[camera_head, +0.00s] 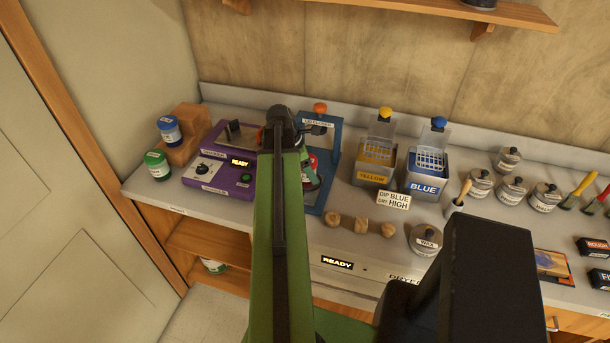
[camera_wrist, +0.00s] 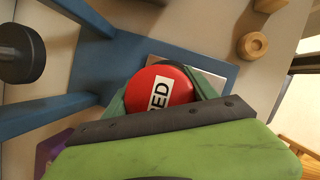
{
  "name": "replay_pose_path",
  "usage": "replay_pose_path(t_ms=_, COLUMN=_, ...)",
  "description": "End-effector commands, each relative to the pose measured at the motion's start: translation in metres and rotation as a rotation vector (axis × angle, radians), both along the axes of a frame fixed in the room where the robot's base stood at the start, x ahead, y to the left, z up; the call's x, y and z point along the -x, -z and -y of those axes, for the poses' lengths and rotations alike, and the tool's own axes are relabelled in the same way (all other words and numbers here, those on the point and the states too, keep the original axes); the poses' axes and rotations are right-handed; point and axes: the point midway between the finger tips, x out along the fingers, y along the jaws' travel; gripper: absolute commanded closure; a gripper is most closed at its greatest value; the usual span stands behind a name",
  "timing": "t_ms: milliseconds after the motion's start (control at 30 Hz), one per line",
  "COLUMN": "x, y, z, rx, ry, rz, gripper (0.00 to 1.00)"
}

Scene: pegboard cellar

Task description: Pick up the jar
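A jar with a round red lid (camera_wrist: 160,90) marked "RED" is at the blue stand. In the head view, a bit of its red (camera_head: 313,161) shows beside my arm, which hides most of it. My gripper (camera_wrist: 160,92) is at the jar, with one green finger close along each side of the lid. It also shows in the head view (camera_head: 306,178), partly hidden by my arm. I cannot tell whether the fingers press on the jar. The jar's body is hidden below the lid. A metal plate (camera_wrist: 207,76) shows beside the jar on the blue base.
The blue stand (camera_head: 335,146) with its orange knob (camera_head: 320,108) rises close behind the gripper. A purple machine (camera_head: 220,180) is to the left. Yellow (camera_head: 375,166) and blue (camera_head: 428,178) dip tanks are to the right.

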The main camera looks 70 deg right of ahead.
Motion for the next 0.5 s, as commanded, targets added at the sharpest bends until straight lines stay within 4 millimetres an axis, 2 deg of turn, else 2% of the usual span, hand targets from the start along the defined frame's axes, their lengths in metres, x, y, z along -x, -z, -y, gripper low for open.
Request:
replay_pose_path(t_ms=67, x=-0.0002, y=0.0001, z=-0.0001, rx=0.000, ry=0.000, rz=0.000, gripper=0.50)
replay_pose_path(t_ms=400, x=-0.0006, y=0.0002, z=-0.0003, rx=0.000, ry=-0.001, rz=0.000, gripper=0.94)
replay_pose_path(t_ms=500, x=-0.0007, y=0.0000, z=-0.0003, rx=0.000, ry=-0.001, rz=0.000, gripper=1.00)
